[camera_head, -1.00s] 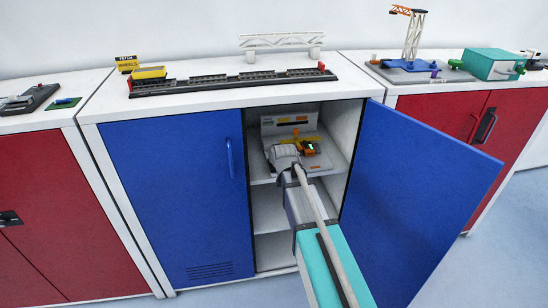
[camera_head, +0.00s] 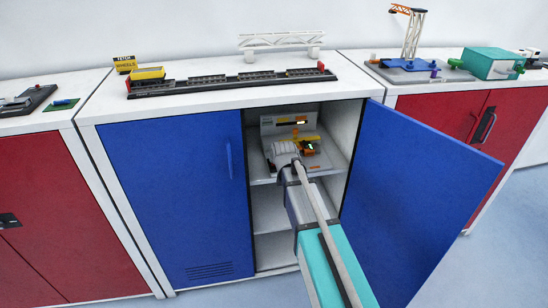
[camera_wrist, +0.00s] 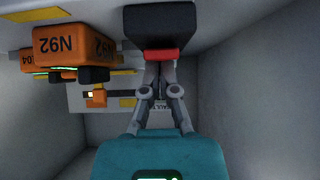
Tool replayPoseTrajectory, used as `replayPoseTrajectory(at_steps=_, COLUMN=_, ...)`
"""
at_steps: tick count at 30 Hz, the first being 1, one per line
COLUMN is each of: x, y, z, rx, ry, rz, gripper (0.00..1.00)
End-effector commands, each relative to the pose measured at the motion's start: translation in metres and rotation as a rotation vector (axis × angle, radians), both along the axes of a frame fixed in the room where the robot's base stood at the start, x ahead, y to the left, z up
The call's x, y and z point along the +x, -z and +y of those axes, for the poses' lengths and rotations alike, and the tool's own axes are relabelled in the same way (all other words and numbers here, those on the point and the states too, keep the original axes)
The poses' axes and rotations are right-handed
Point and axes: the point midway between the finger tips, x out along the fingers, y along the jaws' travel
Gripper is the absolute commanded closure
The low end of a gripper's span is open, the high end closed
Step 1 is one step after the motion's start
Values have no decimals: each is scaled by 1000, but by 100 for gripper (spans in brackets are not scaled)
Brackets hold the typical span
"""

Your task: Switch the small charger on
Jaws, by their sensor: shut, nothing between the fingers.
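Orange blocks sit on the shelf inside the open blue cabinet. One, marked N92 (camera_wrist: 72,46), shows at the upper left of the wrist view, with a thin green light under it. A black block (camera_wrist: 160,20) with a red strip (camera_wrist: 150,54) is at the top centre. I cannot tell for sure which item is the small charger, and its switch is not clearly identifiable. My gripper (camera_wrist: 163,66) is shut and empty, its tips at the red strip; contact cannot be told. In the head view my arm's end covers part of the shelf and the fingers cannot be made out.
The blue cabinet's right door (camera_head: 415,190) stands open and its left door (camera_head: 172,200) is closed. The compartment's side wall (camera_wrist: 255,90) is close to the right in the wrist view. A track model (camera_head: 230,82) lies on the cabinet top.

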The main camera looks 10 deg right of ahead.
Motion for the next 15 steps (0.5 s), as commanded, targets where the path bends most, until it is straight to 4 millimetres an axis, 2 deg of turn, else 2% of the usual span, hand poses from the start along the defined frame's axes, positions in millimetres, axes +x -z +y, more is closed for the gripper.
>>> replayPoseTrajectory(at_steps=15, x=-11, y=0, z=4, rx=0, ry=-8, rz=-1, gripper=100)
